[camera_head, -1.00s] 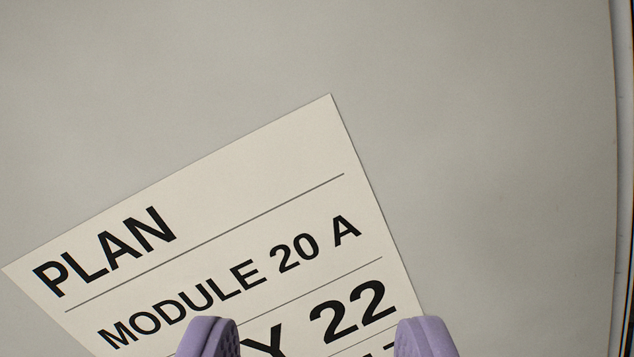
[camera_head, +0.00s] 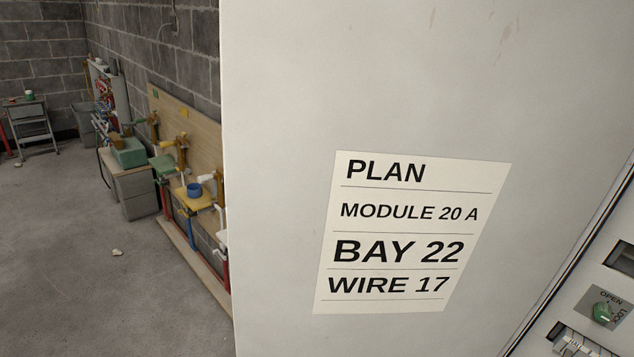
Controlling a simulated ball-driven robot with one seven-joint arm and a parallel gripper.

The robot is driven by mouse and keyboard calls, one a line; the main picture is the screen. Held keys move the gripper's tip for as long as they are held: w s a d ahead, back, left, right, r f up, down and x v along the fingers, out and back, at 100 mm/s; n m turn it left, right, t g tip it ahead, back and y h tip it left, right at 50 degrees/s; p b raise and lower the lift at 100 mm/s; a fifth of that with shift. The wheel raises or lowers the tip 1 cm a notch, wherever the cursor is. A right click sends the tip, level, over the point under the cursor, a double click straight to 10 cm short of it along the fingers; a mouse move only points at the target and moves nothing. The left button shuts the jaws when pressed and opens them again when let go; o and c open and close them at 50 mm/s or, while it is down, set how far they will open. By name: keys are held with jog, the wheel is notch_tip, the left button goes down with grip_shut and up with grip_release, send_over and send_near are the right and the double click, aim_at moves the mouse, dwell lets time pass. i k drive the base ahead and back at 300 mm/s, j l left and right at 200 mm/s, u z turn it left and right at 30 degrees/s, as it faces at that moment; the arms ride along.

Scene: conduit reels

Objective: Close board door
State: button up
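The board door (camera_head: 290,120) is a pale grey panel that fills the middle and upper right of the view. A white label (camera_head: 415,232) on its face reads PLAN, MODULE 20 A, BAY 22, WIRE 17. The door's left edge is free against the room. At lower right, past a dark gap, is the board's inside (camera_head: 560,325) with a green knob (camera_head: 604,312) by the words OPEN and LOCK, so the door stands open. My gripper is out of this view.
A wooden panel (camera_head: 205,130) with tools and coloured pipes leans along the block wall at left. Grey boxes (camera_head: 135,190) stand beside it, and a small stand (camera_head: 30,125) is farther back. The concrete floor (camera_head: 80,270) at left is mostly clear, with one small scrap (camera_head: 117,252).

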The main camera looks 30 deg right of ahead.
aim_at(402, 177)
jog(key=i+u, duration=0.25)
jog(key=i, duration=1.25)
jog(key=i+z, duration=0.15)
jog(key=i, duration=0.3)
jog(key=i+j+z, duration=0.15)
jog(key=i, duration=0.35)
jog(key=i+j+z, duration=0.1)
jog(key=i, duration=0.35)
jog(key=i+j+z, duration=0.15)
jog(key=i, duration=0.3)
jog(key=j+z, duration=0.1)
jog(key=z, duration=4)
